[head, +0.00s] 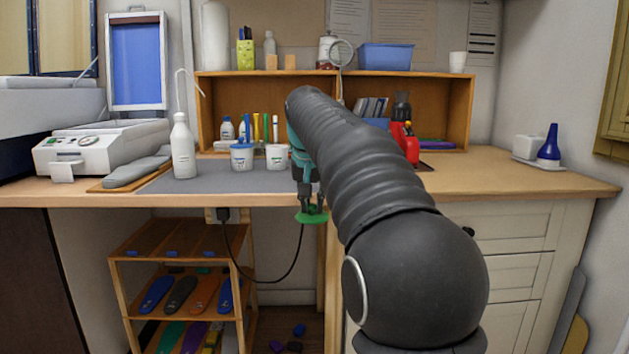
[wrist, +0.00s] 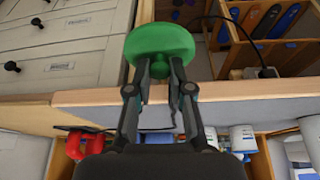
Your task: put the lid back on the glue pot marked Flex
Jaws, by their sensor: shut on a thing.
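My gripper (head: 309,203) is shut on a green round lid (head: 312,216), held in front of the table's front edge at about its height or a little below. In the wrist view the fingertips (wrist: 160,72) pinch the underside or knob side of the green lid (wrist: 160,42). Two white pots stand on the grey mat: a left pot (head: 242,160) with blue at its top, and a right pot (head: 277,159) with a pale top, just left of my arm. Their labels are too small to read, so I cannot tell which is marked Flex.
A white squeeze bottle (head: 183,150) with a tall thin spout stands left of the pots. A wooden shelf unit (head: 225,95) rises behind them. A red container (head: 411,148) stands right of my arm. The mat (head: 212,181) is clear in front of the pots.

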